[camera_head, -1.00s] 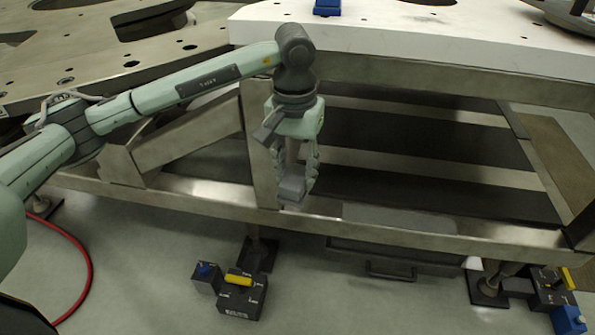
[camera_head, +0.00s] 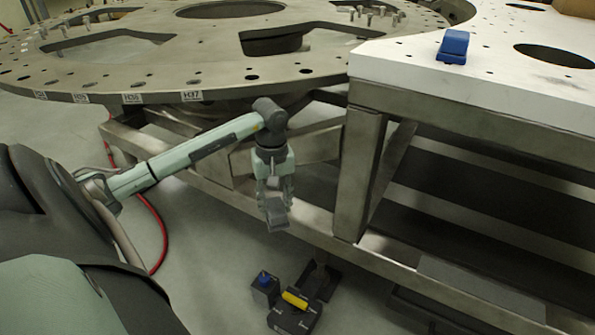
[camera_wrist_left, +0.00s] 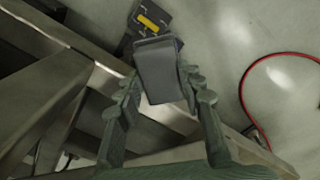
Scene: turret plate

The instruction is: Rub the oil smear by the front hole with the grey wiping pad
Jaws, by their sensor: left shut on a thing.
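My left gripper (camera_head: 273,198) points down in front of the metal frame, below the level of the turret plate. It is shut on the grey wiping pad (camera_head: 276,215). In the left wrist view the pad (camera_wrist_left: 160,72) sits between the two fingers of the gripper (camera_wrist_left: 160,90). The round metal turret plate (camera_head: 150,85), with many holes along its rim and labels such as H36 and H37 on its front edge, lies at the upper left of the head view. I cannot make out an oil smear on it. My right gripper is not in view.
A white-topped table (camera_head: 440,85) with a blue block (camera_head: 453,46) stands at the right. Several bolts (camera_head: 370,14) stand on the plate's far side. A black block with a yellow handle (camera_head: 295,312) is on the floor. A red hose (camera_head: 160,225) lies at the left.

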